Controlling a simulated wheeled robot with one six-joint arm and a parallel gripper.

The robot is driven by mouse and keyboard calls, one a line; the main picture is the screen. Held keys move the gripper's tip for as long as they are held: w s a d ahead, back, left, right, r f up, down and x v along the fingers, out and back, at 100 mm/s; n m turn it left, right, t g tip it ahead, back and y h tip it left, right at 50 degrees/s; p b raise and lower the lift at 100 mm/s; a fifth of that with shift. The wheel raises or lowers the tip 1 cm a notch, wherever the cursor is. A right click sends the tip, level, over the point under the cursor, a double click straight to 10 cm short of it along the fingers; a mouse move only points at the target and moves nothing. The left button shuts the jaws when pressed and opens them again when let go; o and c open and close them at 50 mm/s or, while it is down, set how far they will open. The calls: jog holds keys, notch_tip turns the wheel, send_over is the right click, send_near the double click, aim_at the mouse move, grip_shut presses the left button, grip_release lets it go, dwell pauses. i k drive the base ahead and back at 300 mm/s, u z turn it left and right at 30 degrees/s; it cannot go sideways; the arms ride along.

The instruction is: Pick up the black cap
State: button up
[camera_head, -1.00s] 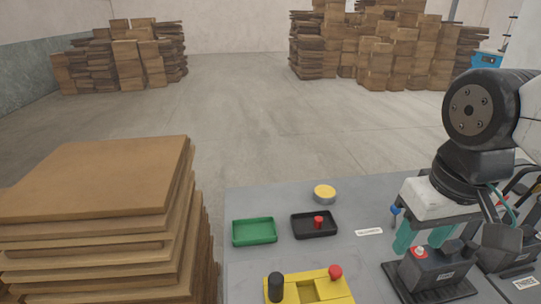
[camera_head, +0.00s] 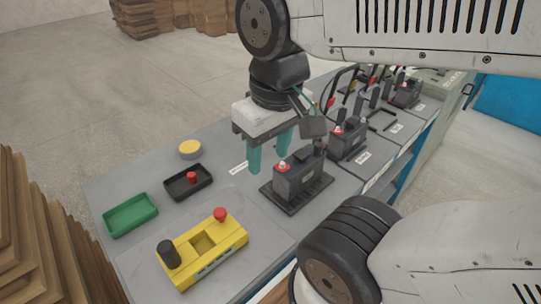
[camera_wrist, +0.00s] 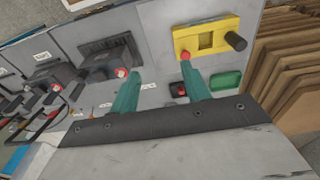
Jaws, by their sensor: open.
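The black cap (camera_head: 168,253) stands upright on the left end of the yellow block (camera_head: 222,241). A red cap (camera_head: 220,214) is on the block's other end. The wrist view shows the black cap (camera_wrist: 235,41) at the right end of the yellow block (camera_wrist: 187,44). My gripper (camera_head: 269,160) is open, with its two teal fingers apart and pointing down. It is beside the nearest battery, behind and to the right of the yellow block, away from the black cap. In the wrist view nothing is between the fingers (camera_wrist: 161,71).
A green tray (camera_head: 131,229) is empty. A black tray (camera_head: 175,193) holds a red piece (camera_head: 191,177). A yellow-topped round tin (camera_head: 190,148) stands behind. The nearest battery (camera_head: 297,180) is close to my fingers, with more batteries in a row beyond. Stacked boards (camera_head: 45,225) rise at left.

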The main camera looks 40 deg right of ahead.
aim_at(318, 148)
jog(key=u, duration=0.05)
jog(key=k, duration=0.95)
jog(key=z, duration=0.85)
jog(key=i, duration=0.6)
jog(key=u, duration=1.25)
